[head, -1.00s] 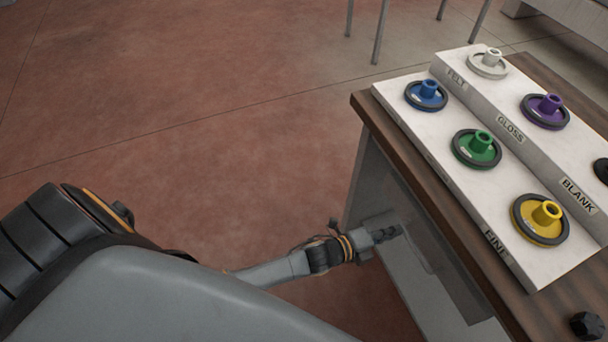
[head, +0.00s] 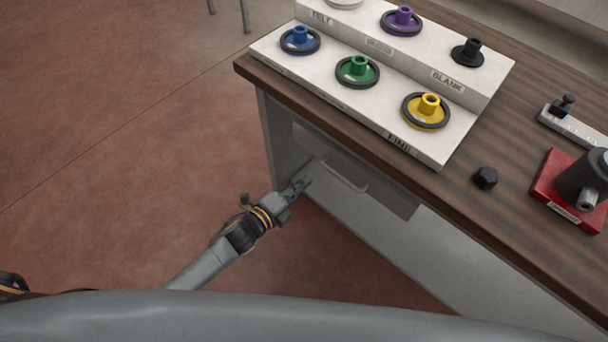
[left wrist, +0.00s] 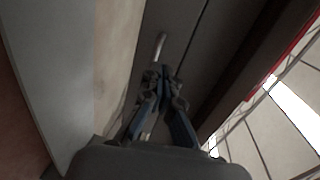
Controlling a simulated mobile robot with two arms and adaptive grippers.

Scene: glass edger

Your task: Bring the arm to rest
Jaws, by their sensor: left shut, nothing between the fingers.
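My left gripper (head: 299,186) is shut and empty. In the head view it is in front of the bench's side, near a drawer handle (head: 345,174), below the bench top. In the left wrist view its fingertips (left wrist: 165,72) are together, pointing at a dark grey front with a light bar handle (left wrist: 160,46). I cannot tell whether the fingers touch that front. My left arm (head: 222,252) reaches in from the lower left. My right gripper does not show.
The wooden bench top (head: 510,215) carries a white two-step rack (head: 300,62) with blue, green, yellow and purple wheels and a black piece. A black hex nut (head: 485,177) and a red-based fixture (head: 568,190) stand on the right. Red floor (head: 110,130) lies open on the left.

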